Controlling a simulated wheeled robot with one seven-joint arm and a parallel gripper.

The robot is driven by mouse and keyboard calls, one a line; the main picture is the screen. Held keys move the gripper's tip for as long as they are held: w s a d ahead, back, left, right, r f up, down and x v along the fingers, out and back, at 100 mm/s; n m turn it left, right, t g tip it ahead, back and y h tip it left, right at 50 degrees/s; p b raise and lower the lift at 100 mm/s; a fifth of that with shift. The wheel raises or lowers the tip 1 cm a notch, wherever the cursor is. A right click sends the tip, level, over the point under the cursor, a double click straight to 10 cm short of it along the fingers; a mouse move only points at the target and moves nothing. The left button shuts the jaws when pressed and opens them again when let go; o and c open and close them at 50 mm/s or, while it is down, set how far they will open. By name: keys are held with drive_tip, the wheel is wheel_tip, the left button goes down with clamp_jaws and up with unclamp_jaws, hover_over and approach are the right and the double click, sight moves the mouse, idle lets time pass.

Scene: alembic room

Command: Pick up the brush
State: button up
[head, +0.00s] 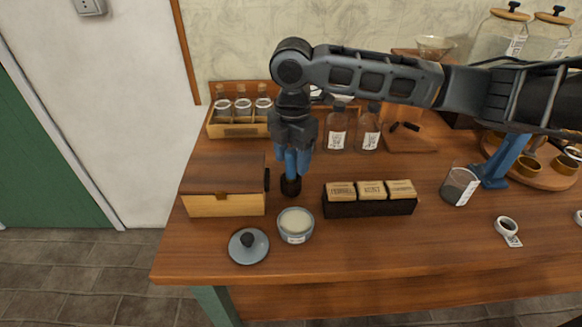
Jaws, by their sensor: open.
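My gripper (292,170) points straight down over the wooden table, with blue fingers. It is open. A small dark upright object (291,187), which looks like the brush, stands on the table directly under and between the fingertips. Its upper part is hidden by the fingers, so I cannot tell whether they touch it.
A wooden box (226,204) stands left of the gripper. In front are an open tin (295,226) and its lid (248,246). A black holder (369,208) with paper packets is to the right. Bottles (337,130) and a vial rack (240,129) stand behind.

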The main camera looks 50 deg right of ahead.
sight(291, 171)
drive_tip(key=shift+a+f, duration=0.1)
drive_tip(key=shift+f, duration=1.25)
drive_tip(key=shift+c, duration=0.3)
clamp_jaws()
